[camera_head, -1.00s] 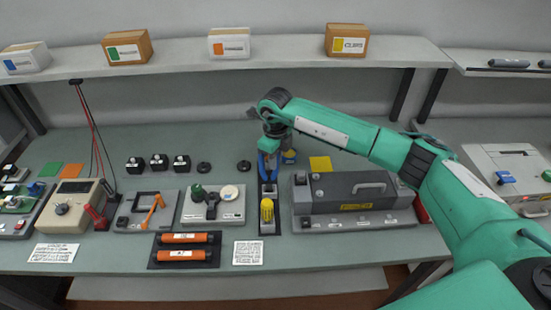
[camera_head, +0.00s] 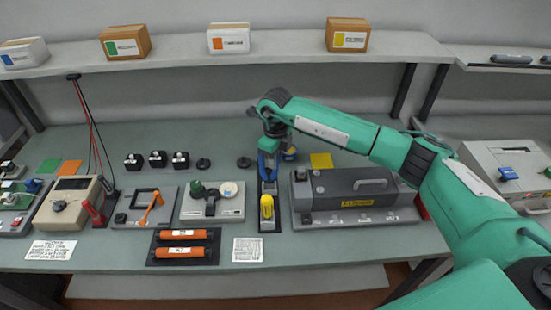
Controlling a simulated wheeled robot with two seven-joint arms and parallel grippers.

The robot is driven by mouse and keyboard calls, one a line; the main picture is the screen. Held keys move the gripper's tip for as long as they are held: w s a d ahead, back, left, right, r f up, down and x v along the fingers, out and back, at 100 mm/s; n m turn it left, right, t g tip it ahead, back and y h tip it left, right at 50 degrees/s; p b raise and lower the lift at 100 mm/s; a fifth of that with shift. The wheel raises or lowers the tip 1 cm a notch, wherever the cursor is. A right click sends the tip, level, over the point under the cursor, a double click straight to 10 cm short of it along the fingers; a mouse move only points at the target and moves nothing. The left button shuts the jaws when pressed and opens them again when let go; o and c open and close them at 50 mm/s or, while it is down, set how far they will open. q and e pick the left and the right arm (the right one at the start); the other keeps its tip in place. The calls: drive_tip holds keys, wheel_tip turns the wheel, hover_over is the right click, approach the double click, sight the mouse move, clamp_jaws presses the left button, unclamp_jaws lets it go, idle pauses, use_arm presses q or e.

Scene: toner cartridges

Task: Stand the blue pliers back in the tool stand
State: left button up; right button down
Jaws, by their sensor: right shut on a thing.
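My right gripper (camera_head: 269,145) points down over the back part of the dark tool stand (camera_head: 271,222). It is shut on the blue pliers (camera_head: 266,165), which are upright at the stand's rear slot. The gripper hides the top of the pliers. I cannot tell how deep the pliers sit in the stand. A yellow-handled tool (camera_head: 267,206) stands in the front part of the same stand. My left gripper is not in view.
A grey machine with a handle (camera_head: 355,190) stands close right of the stand. A grey fixture (camera_head: 225,213) with a green knob is close on the left. Orange cartridges (camera_head: 183,252) lie on a dark tray in front. A shelf with boxes (camera_head: 347,35) runs above the back.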

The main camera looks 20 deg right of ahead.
drive_tip(key=shift+f+b, duration=0.75)
drive_tip(key=shift+f, duration=0.05)
idle(0.9)
drive_tip(key=c, duration=1.3)
unclamp_jaws()
drive_tip(key=shift+r, duration=0.1)
wheel_tip(320, 180, up, 14)
drive_tip(key=b, duration=0.4)
drive_tip(key=shift+s+f, duration=0.1)
drive_tip(key=shift+f, duration=0.15)
